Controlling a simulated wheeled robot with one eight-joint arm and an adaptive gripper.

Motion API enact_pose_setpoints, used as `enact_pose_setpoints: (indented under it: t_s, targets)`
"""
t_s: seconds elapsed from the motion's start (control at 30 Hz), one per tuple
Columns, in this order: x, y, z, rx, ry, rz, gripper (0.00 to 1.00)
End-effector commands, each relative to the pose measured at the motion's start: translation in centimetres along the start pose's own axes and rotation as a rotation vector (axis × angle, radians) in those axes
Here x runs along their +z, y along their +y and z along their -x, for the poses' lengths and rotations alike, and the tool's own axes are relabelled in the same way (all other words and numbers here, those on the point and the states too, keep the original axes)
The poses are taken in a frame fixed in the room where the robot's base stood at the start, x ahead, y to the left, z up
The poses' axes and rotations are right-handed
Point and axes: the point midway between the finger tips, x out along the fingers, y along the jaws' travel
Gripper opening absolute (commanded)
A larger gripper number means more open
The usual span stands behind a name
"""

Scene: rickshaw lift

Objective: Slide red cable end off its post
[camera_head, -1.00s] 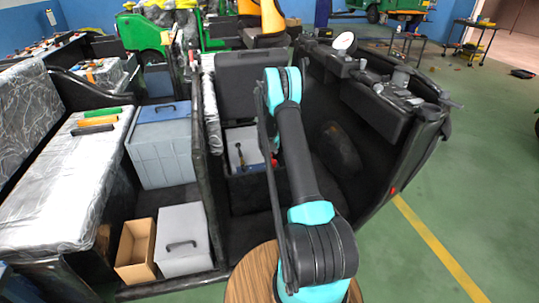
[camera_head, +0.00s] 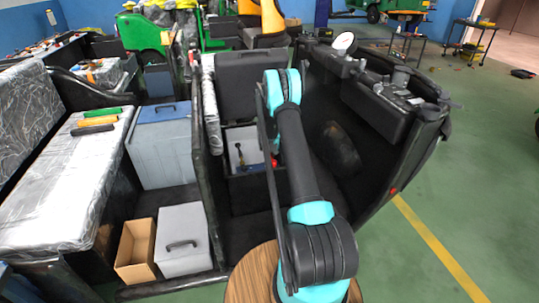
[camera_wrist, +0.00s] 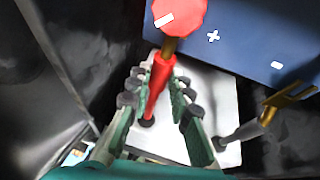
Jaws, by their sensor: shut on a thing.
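In the wrist view, the red cable end (camera_wrist: 158,80) has a red sleeve and a brass lug (camera_wrist: 169,46) that meets a red octagonal cap (camera_wrist: 180,15). The cap hides any post beneath it, so I cannot tell whether the lug is still around it. My gripper (camera_wrist: 158,88) has its fingers on both sides of the red sleeve and is shut on it. In the head view, my arm mostly hides my gripper and the red cable end. A small red spot (camera_head: 274,163) shows beside my arm.
A second cable end (camera_wrist: 283,101) with a brass lug and dark grey sleeve lies at the right. A blue face (camera_wrist: 250,30) with white plus and minus marks is beside the cap. A pale plate (camera_wrist: 215,92) lies below. Dark walls enclose the space; a battery compartment (camera_head: 240,172) shows.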

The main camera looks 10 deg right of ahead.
Motion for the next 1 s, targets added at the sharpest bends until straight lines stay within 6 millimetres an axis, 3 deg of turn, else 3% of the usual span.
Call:
enact_pose_setpoints:
  t_s: [0.17, 0.43, 0.77, 0.8, 0.97, 1.0]
  targets:
    - [-0.8, 0.0, -0.4, 0.000, 0.000, 0.000, 0.00]
    - [-4.6, 0.0, -1.9, 0.000, 0.000, 0.000, 0.00]
    - [-5.2, 0.0, -2.1, 0.000, 0.005, 0.000, 0.00]
    - [-5.2, 0.0, -2.1, 0.000, 0.005, 0.000, 0.21]
    - [-5.2, 0.0, -2.1, 0.000, 0.004, 0.000, 0.41]
    - [-5.1, 0.0, -2.1, 0.000, 0.004, 0.000, 0.41]
